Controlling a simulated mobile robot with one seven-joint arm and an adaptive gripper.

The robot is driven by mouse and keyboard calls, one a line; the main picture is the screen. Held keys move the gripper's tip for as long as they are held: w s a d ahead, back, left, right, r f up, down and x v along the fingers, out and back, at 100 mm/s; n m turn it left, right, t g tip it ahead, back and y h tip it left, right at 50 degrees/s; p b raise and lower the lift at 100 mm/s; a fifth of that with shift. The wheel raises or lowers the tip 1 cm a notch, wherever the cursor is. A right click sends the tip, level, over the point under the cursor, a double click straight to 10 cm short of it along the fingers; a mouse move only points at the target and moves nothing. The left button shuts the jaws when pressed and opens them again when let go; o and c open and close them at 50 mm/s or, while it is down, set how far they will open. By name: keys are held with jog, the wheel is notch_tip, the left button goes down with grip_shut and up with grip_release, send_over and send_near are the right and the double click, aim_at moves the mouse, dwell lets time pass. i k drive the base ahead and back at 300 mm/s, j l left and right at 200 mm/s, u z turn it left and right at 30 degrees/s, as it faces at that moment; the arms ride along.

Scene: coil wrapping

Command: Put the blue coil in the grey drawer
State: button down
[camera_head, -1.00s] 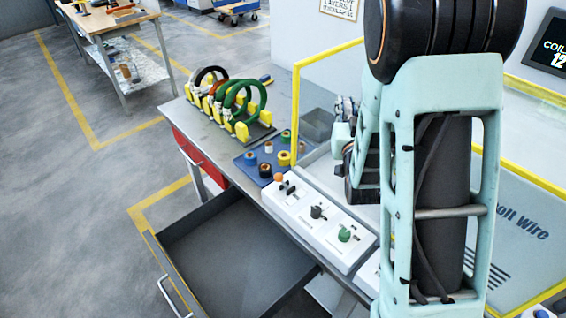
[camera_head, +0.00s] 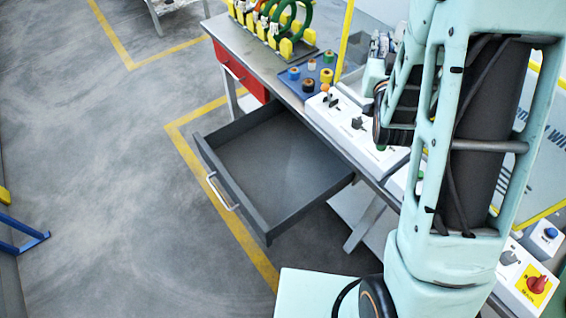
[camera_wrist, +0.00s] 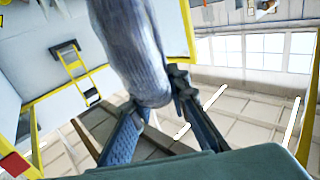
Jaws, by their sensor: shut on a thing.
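The grey drawer (camera_head: 276,158) hangs open under the workbench, in the middle of the head view. Its inside looks empty. In the wrist view my gripper (camera_wrist: 155,102) is shut on the blue coil (camera_wrist: 138,50). The coil looks blue-grey and ribbed, and only part of its ring shows, rising to the top edge. In the head view the coil and my fingers cannot be made out, as my arm covers that side. My arm stands to the right of the drawer.
The workbench (camera_head: 250,58) carries a rack with green coils (camera_head: 294,17), a blue mat (camera_head: 291,84) with several spools, and white control boxes (camera_head: 350,122). A closed red drawer (camera_head: 238,70) is further back.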

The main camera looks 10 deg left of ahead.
aim_at(296, 157)
jog(key=k+j+z, duration=0.1)
jog(key=k+j, duration=0.4)
jog(key=j, duration=0.25)
jog(key=k+j+z, duration=0.1)
jog(key=j, duration=0.25)
jog(key=k+j+z, duration=0.2)
jog(key=j, duration=1.1)
jog(key=i+j, duration=0.15)
jog(key=j, duration=0.2)
jog(key=i+j, duration=0.15)
jog(key=j, duration=0.15)
jog(key=i+j+z, duration=0.1)
jog(key=j, duration=0.2)
jog(key=i+j, duration=0.2)
jog(key=i+j+z, duration=0.1)
jog(key=i+j, duration=0.35)
jog(key=i+l, duration=0.25)
jog(key=l, duration=0.3)
